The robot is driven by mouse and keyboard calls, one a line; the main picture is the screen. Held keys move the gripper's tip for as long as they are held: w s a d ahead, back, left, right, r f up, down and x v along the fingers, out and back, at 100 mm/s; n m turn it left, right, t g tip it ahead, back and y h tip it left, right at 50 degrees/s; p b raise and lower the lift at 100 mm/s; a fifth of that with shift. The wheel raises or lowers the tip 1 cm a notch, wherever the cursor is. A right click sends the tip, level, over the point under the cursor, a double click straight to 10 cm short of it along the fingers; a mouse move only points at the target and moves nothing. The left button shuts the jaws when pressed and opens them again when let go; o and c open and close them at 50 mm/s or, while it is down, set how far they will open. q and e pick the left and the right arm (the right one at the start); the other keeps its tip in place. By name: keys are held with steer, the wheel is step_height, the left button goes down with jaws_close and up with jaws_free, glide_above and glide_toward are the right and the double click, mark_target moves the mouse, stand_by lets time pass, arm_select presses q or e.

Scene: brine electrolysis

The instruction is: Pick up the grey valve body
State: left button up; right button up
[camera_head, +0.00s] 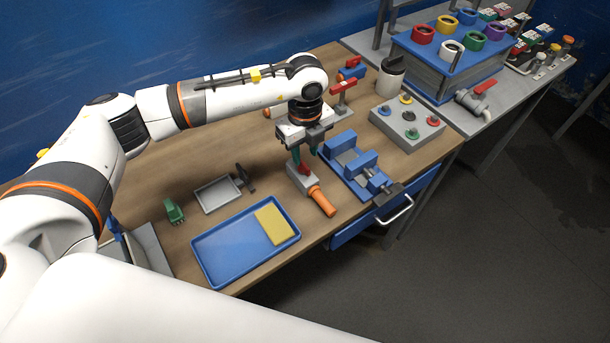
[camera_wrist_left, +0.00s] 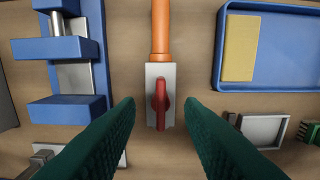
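A grey valve body (camera_head: 300,181) with a red lever lies on the wooden workbench, with an orange cylindrical piece at its near end. In the left wrist view the valve body (camera_wrist_left: 160,75) is centred, the red lever on top and the orange piece pointing up the picture. My left gripper (camera_head: 305,156) is above it, fingers pointing down. Its two green fingers are apart, one on each side of the valve body in the wrist view, with clear gaps. Nothing is held. My right gripper is not in view.
A blue vise (camera_head: 352,172) stands close to the right of the valve body. A blue tray (camera_head: 222,262) with a yellow sponge and a small grey tray (camera_head: 216,196) lie to the left. A grey button box (camera_head: 408,126) and another red-handled fitting (camera_head: 343,90) are farther back.

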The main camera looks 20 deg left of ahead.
mark_target(305, 165)
arm_select(q)
steer(key=shift+s+f+p, duration=0.1)
steer(key=shift+f+p, duration=0.35)
steer(key=shift+f, duration=0.15)
step_height(305, 165, down, 4)
steer(key=shift+r+p, duration=0.15)
steer(key=shift+p, duration=0.6)
steer(key=shift+f, duration=0.35)
jaws_close()
